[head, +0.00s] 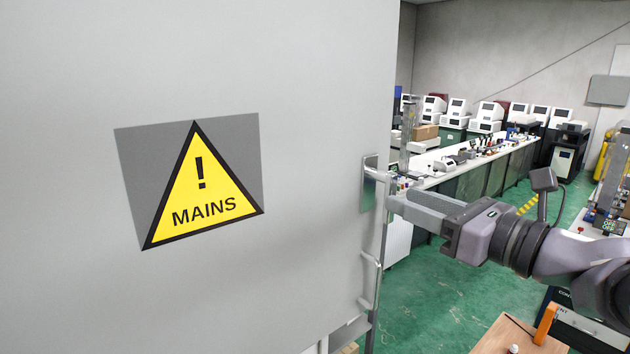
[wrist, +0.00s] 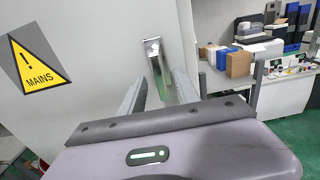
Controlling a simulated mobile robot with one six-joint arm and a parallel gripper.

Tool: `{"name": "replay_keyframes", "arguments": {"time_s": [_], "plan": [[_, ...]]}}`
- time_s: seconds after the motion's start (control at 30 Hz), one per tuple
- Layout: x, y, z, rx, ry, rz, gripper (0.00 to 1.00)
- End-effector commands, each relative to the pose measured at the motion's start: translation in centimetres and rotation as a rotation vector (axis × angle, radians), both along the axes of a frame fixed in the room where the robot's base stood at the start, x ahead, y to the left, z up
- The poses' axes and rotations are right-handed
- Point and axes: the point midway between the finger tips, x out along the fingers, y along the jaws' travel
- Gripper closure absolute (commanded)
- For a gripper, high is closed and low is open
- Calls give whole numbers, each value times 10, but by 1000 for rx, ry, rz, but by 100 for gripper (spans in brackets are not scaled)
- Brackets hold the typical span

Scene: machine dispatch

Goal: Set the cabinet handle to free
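The grey cabinet door (head: 300,60) with a yellow MAINS warning sign (head: 203,190) fills the left of the head view. Its metal handle (head: 368,186) is near the door's right edge. In the wrist view the handle (wrist: 155,62) is a shiny, slightly tilted upright piece on the door. My gripper (head: 390,192) reaches in from the right, with its fingertips at the handle. In the wrist view my gripper (wrist: 158,88) is open, with one finger on each side of the handle's lower part. Whether either finger touches it I cannot tell.
A metal rod with brackets (head: 368,275) runs down the door edge below the handle. A long bench (head: 470,165) with devices stands behind. A wooden-topped surface (head: 510,338) with an orange item (head: 546,322) is at the lower right. Green floor (head: 430,300) shows between.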

Motion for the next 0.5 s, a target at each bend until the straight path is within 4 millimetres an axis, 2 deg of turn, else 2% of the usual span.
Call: {"name": "replay_keyframes", "arguments": {"time_s": [0.1, 0.2, 0.5], "plan": [[20, 16, 2, 0, 0, 4, 62], [33, 24, 1, -1, 0, 2, 62], [42, 30, -1, -2, 0, 0, 62]]}}
